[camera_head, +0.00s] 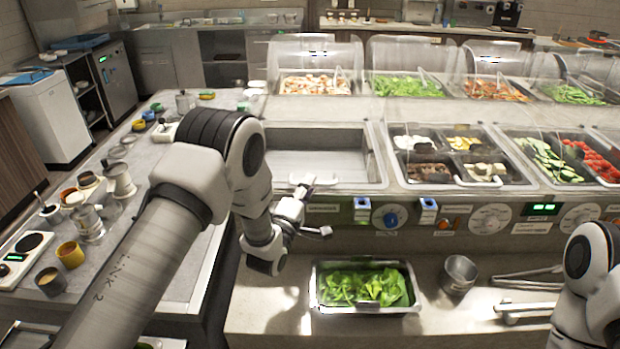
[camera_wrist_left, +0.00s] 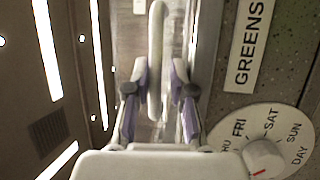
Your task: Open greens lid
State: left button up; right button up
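The greens lid (camera_head: 335,150) is a clear cover lying over an empty metal well at the front left of the counter. Its pale handle (camera_wrist_left: 157,45) stands between my left fingers in the left wrist view. My left gripper (camera_head: 304,203) is at the well's front edge. It also shows in the left wrist view (camera_wrist_left: 158,88), open, with a finger on each side of the handle and gaps visible. The GREENS label (camera_wrist_left: 250,45) is beside it. My right arm (camera_head: 590,270) is at the right edge; its gripper is out of view.
A metal tray of leafy greens (camera_head: 330,306) stands on the lower ledge, with a steel cup (camera_head: 459,273) and tongs (camera_head: 528,306) to its right. Knobs line the front panel. Filled wells (camera_head: 450,185) lie right. Cups and jars crowd the left counter.

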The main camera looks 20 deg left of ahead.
pick_arm(q)
jog(key=shift+w+r, duration=0.2)
jog(key=shift+w, duration=0.2)
jog(key=shift+s+d+r, duration=0.15)
jog(key=shift+s, duration=0.05)
grip_shut()
jog(key=shift+w, duration=0.1)
